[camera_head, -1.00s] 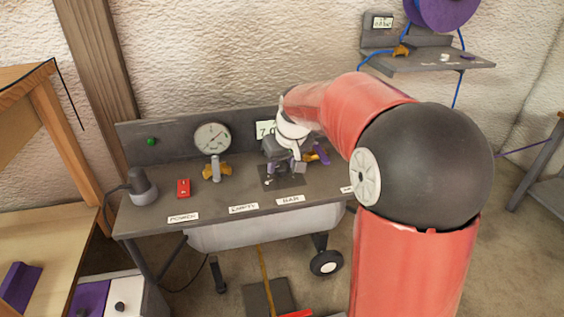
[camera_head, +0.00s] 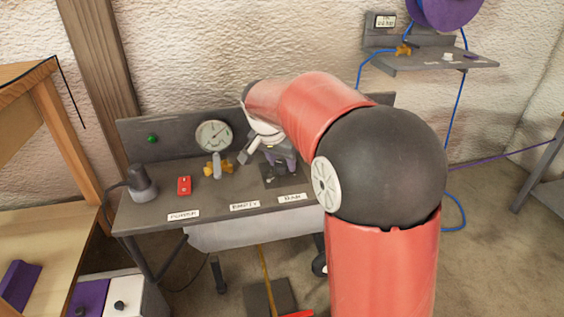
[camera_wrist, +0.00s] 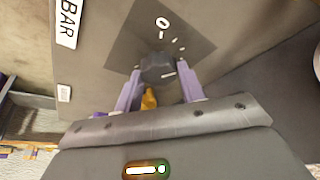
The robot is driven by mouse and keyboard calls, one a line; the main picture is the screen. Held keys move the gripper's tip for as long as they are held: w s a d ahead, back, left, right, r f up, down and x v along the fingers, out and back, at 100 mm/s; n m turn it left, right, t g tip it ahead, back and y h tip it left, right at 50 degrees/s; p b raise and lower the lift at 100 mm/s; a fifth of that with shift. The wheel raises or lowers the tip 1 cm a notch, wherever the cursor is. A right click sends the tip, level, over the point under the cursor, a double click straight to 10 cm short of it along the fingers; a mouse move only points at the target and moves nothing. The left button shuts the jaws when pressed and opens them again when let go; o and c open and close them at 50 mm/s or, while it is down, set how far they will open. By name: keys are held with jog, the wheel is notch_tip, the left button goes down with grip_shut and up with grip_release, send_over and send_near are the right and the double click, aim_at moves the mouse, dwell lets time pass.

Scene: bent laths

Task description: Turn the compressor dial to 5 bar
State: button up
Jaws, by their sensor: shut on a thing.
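The compressor dial is a dark round knob (camera_wrist: 158,68) on a dark square plate (camera_wrist: 192,30) with a white 0 and tick marks. A white pointer line shows on the knob's near right part in the wrist view. My gripper (camera_wrist: 157,80) has its two purple fingers on either side of the knob and is shut on it. In the head view my gripper (camera_head: 281,166) stands over the plate, and the knob is mostly hidden. A label reading BAR (camera_wrist: 68,20) lies beside the plate. The round pressure gauge (camera_head: 214,136) stands behind, its reading too small to tell.
A yellow-handled valve (camera_head: 217,167), a red switch (camera_head: 184,185) and a grey plug-like piece (camera_head: 142,185) stand left of my gripper on the grey compressor bench (camera_head: 160,205). A wall shelf (camera_head: 430,62) with a purple reel (camera_head: 441,12) is at the back right.

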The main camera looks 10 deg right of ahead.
jog(key=m, duration=0.2)
jog(key=m+g+h, duration=0.1)
jog(key=m, duration=0.1)
jog(key=shift+w+a+m, duration=0.15)
jog(key=shift+m, duration=0.15)
jog(key=m+g+p, duration=0.1)
jog(key=m+g, duration=0.1)
jog(key=m, duration=0.1)
jog(key=shift+w+r+m+h, duration=0.1)
jog(key=shift+m+h, duration=0.2)
jog(key=m+p, duration=0.1)
jog(key=m, duration=0.1)
jog(key=m+g+p, duration=0.1)
jog(key=m, duration=0.1)
jog(key=shift+w+g, duration=0.1)
jog(key=shift+g, duration=0.2)
jog(key=shift+m+g+y+p, duration=0.45)
jog(key=shift+m+g, duration=0.25)
jog(key=shift+m, duration=1.6)
jog(key=o, duration=1)
jog(key=shift+c, duration=0.2)
jog(key=shift+w, duration=0.1)
